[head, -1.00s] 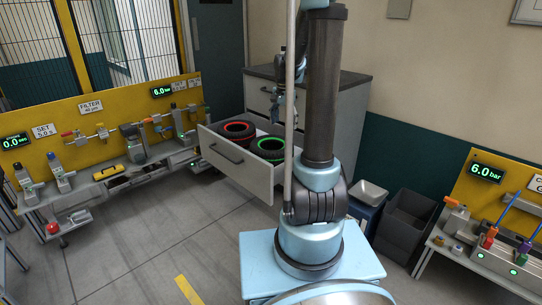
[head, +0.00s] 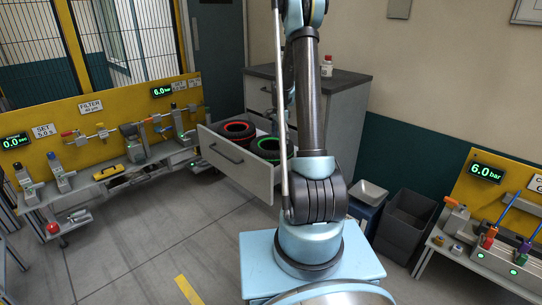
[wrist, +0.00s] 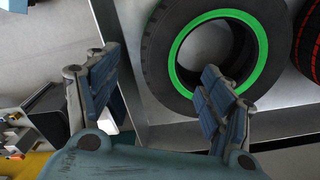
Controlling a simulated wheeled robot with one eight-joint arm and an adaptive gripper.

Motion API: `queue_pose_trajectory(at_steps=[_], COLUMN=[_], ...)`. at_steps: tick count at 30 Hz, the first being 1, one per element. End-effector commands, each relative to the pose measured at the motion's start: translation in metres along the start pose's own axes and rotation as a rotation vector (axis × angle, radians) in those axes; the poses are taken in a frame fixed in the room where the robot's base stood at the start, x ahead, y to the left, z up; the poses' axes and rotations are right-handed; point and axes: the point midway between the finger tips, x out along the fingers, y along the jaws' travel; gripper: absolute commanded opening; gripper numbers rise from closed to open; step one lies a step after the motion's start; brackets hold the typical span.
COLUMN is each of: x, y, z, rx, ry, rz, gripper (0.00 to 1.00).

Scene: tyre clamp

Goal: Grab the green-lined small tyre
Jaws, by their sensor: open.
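The green-lined small tyre (head: 270,156) lies flat in the open drawer (head: 238,170), partly hidden by my arm in the head view. In the wrist view the tyre (wrist: 160,62) is large, dark, with a bright green ring around its hole. My gripper (wrist: 157,72) is open and empty. Its right finger overlaps the green ring and the tyre's hole. Its left finger appears outside the tyre, past the drawer's side wall. I cannot tell how far the fingertips are above the tyre. In the head view the gripper is mostly hidden behind my arm.
A red-lined tyre (head: 238,130) lies beside the green-lined one in the drawer; its edge shows in the wrist view (wrist: 306,45). A small bottle (head: 326,66) stands on the cabinet top (head: 345,80). Grey bins (head: 405,222) stand right of my base. The floor before the drawer is clear.

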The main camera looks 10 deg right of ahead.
Motion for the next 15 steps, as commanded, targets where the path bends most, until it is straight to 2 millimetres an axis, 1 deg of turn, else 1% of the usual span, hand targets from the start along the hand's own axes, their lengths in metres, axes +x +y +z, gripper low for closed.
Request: queue_pose_trajectory(at_steps=[1, 3, 15], x=[0.009, 0.021, 0.082], y=[0.000, 0.000, 0.000], z=[0.000, 0.000, 0.001], rx=[0.000, -0.001, -0.002], ry=[0.000, 0.000, 0.000], rz=[0.000, 0.000, 0.000], gripper=[0.74, 0.74, 0.74])
